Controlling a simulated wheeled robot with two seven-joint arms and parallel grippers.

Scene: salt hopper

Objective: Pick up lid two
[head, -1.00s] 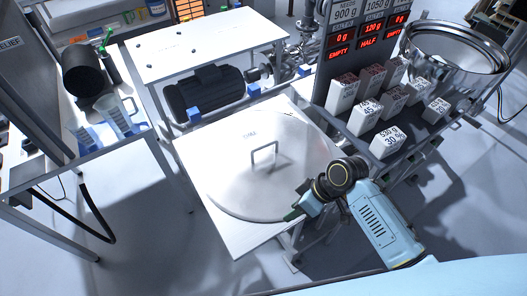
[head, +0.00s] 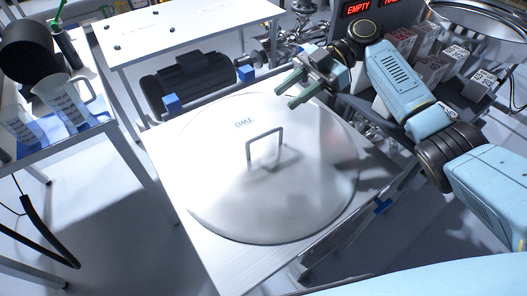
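A large round pale lid (head: 225,195) lies flat on a white table (head: 190,225) in the middle of the head view. It has an upright metal loop handle (head: 265,146) at its centre. A short dark label near its far edge is hard to read with certainty. My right gripper (head: 286,93) is over the far right edge of the lid, beyond the handle and apart from it. Its two greenish fingers are spread, with nothing between them. My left gripper is not in view.
A dark motor (head: 190,82) with blue blocks sits just behind the lid. A side table at left holds a clear measuring jug (head: 68,100) and a black cylinder (head: 27,48). White labelled blocks (head: 484,83) and a metal bowl stand at right.

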